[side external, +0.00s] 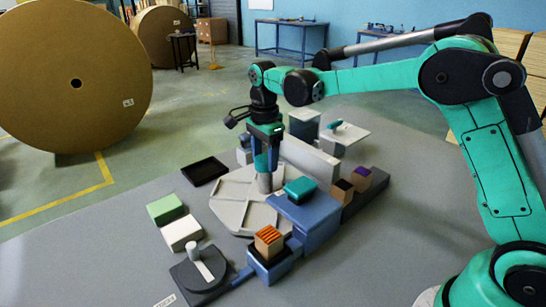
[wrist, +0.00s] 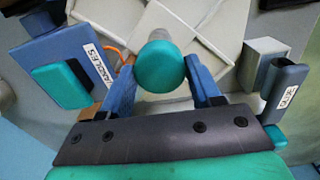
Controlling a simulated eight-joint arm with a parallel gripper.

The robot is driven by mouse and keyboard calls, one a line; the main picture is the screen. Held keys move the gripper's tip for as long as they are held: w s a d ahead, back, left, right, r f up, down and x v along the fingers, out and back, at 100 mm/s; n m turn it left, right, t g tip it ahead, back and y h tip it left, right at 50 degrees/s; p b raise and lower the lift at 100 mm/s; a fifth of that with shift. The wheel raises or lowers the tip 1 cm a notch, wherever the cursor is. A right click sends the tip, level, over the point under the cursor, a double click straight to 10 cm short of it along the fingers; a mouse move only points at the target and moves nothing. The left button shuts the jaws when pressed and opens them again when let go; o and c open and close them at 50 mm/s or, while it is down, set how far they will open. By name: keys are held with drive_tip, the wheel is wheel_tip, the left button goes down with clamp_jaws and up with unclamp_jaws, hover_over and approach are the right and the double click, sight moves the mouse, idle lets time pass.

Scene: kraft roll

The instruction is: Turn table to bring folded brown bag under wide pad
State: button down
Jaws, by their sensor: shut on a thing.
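The pale grey turntable (side external: 232,203) is a many-sided plate at the centre of the work area, with flat square, pale panels on it. My gripper (side external: 265,168) points down over its right part. It is shut on an upright grey post with a round teal cap (wrist: 160,66), one finger on each side. The post's lower end (side external: 265,184) is near the plate; I cannot tell if it is fixed there. A blue block (side external: 318,215) bears a teal pad (side external: 300,187), also visible in the wrist view (wrist: 62,85). I cannot make out a brown bag or be sure which pad is wide.
A striped orange-brown block (side external: 268,240) sits in a blue holder at the front. A dark round base (side external: 212,276) with a grey post is at front left. Green (side external: 165,208) and white (side external: 182,232) blocks and a black tray (side external: 205,170) stand left. A "GLUE" holder (wrist: 285,92) is close right.

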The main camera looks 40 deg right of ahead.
drive_tip(key=shift+m, duration=4.1)
drive_tip(key=shift+c, duration=0.8)
unclamp_jaws()
drive_tip(key=shift+r, duration=0.1)
drive_tip(key=shift+r, duration=2.75)
